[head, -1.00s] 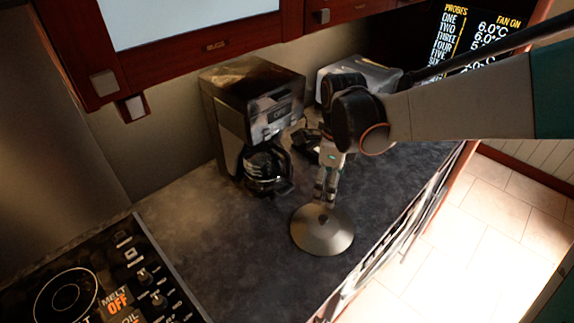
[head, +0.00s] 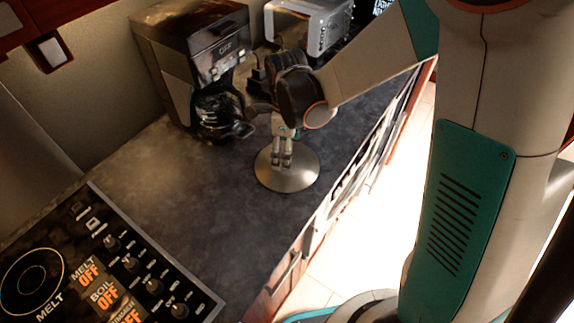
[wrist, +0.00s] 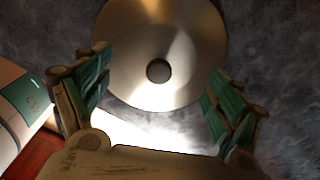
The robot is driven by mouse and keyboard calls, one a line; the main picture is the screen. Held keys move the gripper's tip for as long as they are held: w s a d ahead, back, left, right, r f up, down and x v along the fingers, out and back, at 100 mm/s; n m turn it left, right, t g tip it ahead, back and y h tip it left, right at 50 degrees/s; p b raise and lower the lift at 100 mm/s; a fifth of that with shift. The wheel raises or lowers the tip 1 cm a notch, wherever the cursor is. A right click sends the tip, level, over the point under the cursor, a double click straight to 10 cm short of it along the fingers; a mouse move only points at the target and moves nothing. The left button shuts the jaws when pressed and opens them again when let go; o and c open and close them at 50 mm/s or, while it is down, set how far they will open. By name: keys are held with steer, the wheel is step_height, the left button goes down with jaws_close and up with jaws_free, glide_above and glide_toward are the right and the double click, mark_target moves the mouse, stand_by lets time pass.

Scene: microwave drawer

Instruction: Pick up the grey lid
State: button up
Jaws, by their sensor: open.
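The grey lid (head: 287,178) is a round, shiny metal disc lying on the dark countertop near its front edge. In the wrist view the lid (wrist: 190,60) fills the upper middle, with its dark round knob (wrist: 158,71) facing me. My gripper (head: 282,164) is above the lid, pointing down, and hides part of its middle and the knob in the head view. In the wrist view my gripper (wrist: 158,98) has its two fingers spread wide on the left and right, with nothing between the pads. I cannot tell whether a fingertip touches the lid.
A coffee maker (head: 195,55) with a glass jug (head: 215,118) stands behind and left of the lid. A toaster (head: 308,22) stands at the back. The cooktop (head: 95,265) is at the lower left. The countertop (head: 185,210) left of the lid is clear.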

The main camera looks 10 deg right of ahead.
step_height(320, 180, down, 3)
steer(key=shift+r+b, duration=0.1)
steer(key=shift+b, duration=0.2)
steer(key=shift+r, duration=0.1)
steer(key=shift+c, duration=0.2)
steer(key=shift+s, duration=0.15)
jaws_close()
